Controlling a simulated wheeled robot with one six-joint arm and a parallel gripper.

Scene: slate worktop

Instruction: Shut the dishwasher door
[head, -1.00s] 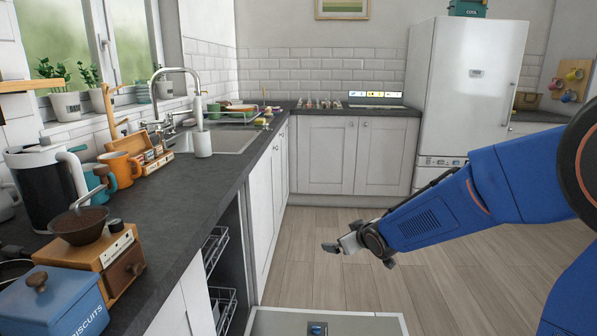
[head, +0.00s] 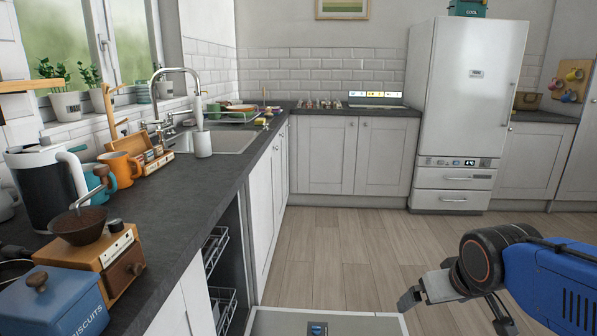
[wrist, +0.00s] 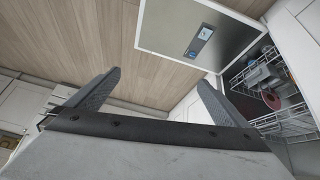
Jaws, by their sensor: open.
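The dishwasher door (head: 270,322) is folded down flat at the bottom of the head view, with a small blue-and-grey panel on its inner face. The door also shows in the wrist view (wrist: 165,32), upper middle to right. The dishwasher's opening is under the worktop, with wire racks (head: 217,250) inside; the wrist view shows the racks too (wrist: 285,120), with a reddish item in one. My gripper (head: 452,318) is open and empty, to the right of the door and apart from it. In the wrist view its two fingers (wrist: 152,92) are spread wide.
The slate worktop (head: 190,215) runs along the left, with a blue biscuit tin (head: 55,305), a coffee grinder (head: 100,262), a kettle (head: 45,190) and mugs near the edge. The wooden floor (head: 340,255) is clear. A fridge (head: 465,90) stands at the back right.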

